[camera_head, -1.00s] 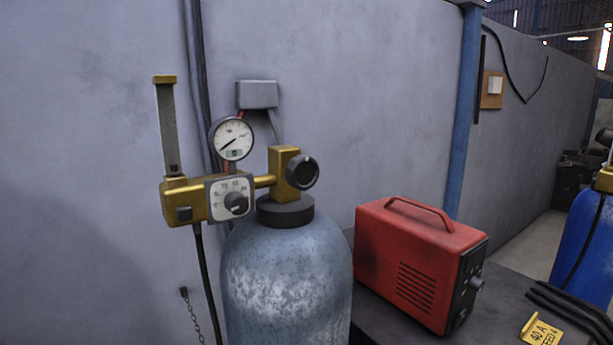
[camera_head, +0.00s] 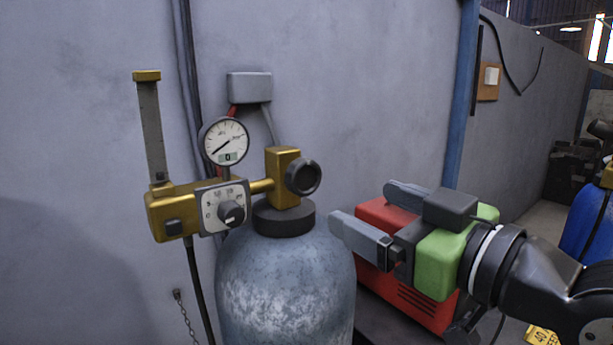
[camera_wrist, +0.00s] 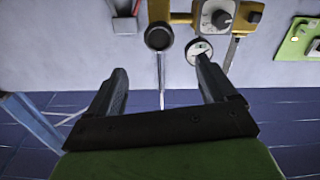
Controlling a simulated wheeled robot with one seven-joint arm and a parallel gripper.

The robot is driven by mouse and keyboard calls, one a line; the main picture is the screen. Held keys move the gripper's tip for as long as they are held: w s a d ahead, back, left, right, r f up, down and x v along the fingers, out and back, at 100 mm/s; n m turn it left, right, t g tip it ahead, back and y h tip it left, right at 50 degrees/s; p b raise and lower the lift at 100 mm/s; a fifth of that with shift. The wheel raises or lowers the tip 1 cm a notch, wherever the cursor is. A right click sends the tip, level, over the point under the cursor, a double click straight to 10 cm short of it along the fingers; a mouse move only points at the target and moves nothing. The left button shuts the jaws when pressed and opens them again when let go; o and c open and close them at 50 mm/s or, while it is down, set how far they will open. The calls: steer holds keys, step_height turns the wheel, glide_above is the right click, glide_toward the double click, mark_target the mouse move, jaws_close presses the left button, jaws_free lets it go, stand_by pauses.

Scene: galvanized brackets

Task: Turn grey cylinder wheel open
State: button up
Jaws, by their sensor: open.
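The grey cylinder (camera_head: 285,285) stands upright against the wall, its lower part out of frame. Its black round wheel (camera_head: 303,177) sits on the right side of the brass valve block. The wheel also shows in the wrist view (camera_wrist: 159,37), ahead of my gripper and left of the gauge. My gripper (camera_head: 368,214) is open and empty, to the right of the wheel and a little lower, with its fingers pointing left. In the wrist view both fingers (camera_wrist: 160,82) are spread apart with nothing between them. The wheel lies beyond the fingertips and is not touched.
A brass regulator (camera_head: 170,210) with a dial knob (camera_head: 231,212) and a round gauge (camera_head: 224,141) adjoins the valve on the left. A red machine (camera_head: 400,285) stands behind and below my gripper. A blue cylinder (camera_head: 588,225) is at far right. A chain (camera_head: 184,315) hangs on the wall.

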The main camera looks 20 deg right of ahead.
mark_target(309, 183)
steer(key=p+x, duration=0.2)
steer(key=x, duration=1.2)
steer(key=shift+w+f+p, duration=0.15)
steer(key=shift+w+p, duration=0.1)
steer(key=shift+p, duration=0.05)
steer(key=shift+s, duration=0.1)
steer(key=shift+c, duration=0.3)
steer(key=c, duration=0.9)
steer(key=shift+c, duration=0.2)
